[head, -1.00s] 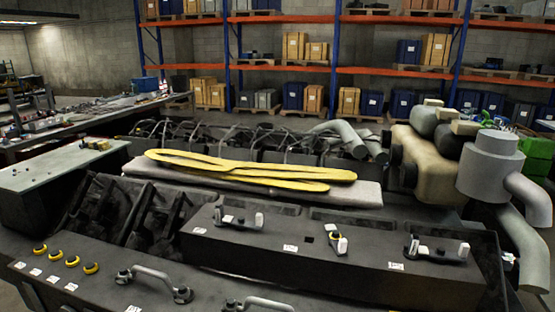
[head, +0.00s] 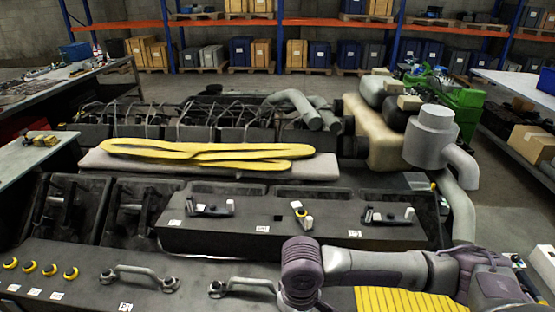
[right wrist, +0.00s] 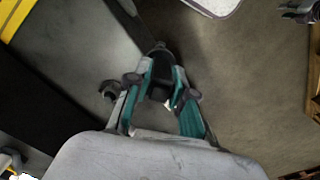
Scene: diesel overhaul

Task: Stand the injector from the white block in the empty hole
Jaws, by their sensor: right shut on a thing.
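In the right wrist view my right gripper (right wrist: 161,88) is shut on a dark part (right wrist: 160,68) held between its teal fingers. Its shape is mostly hidden, so I cannot tell for sure that it is the injector. In the head view my right arm reaches in from the lower right, its gripper out of sight. A small dark square opening (head: 278,218) shows in the dark engine cover (head: 340,237), left of a fitting with a yellow ring (head: 300,212); it may be the empty hole. I cannot make out the white block. My left gripper is not in view.
Black fittings with white ends stand on the cover at left (head: 213,210) and right (head: 388,215). Metal handles (head: 140,275) rise in front. Yellow slings (head: 200,152) lie on a grey pad behind. A grey pipe canister (head: 432,135) stands at the right.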

